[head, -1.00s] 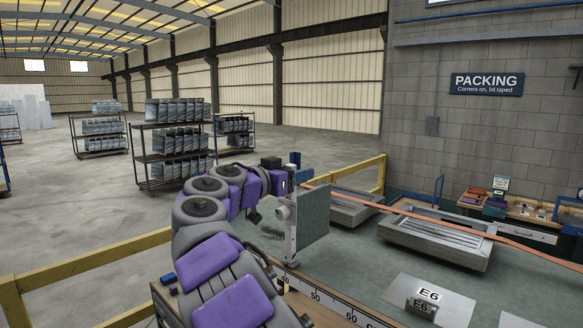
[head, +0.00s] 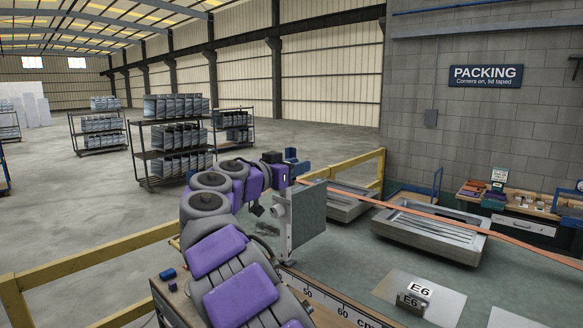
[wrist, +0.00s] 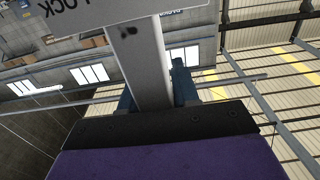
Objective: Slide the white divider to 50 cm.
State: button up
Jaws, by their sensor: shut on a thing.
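The white divider (head: 309,217) is an upright pale grey panel on a post with a round knob (head: 278,211) on its left side. My gripper (head: 295,162), with blue fingers, is at the divider's top. In the wrist view, a pale bar (wrist: 140,65) with an inverted "LOCK" plate (wrist: 105,12) runs between the blue fingers (wrist: 152,92). It looks like part of the divider, though the contact is partly hidden.
A yellow rail (head: 90,257) runs along the left. The bench between the divider and the E6 plate is clear.

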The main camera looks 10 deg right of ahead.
jog(key=shift+w+a+f, duration=0.15)
jog(key=shift+a, duration=0.2)
grip_shut()
jog(key=shift+w+a+f, duration=0.1)
jog(key=shift+w+a, duration=0.15)
jog(key=shift+a, duration=0.4)
jog(key=s+d+b, duration=0.6)
jog(key=s+b, duration=0.3)
jog(key=b, duration=0.2)
jog(key=shift+r, duration=0.2)
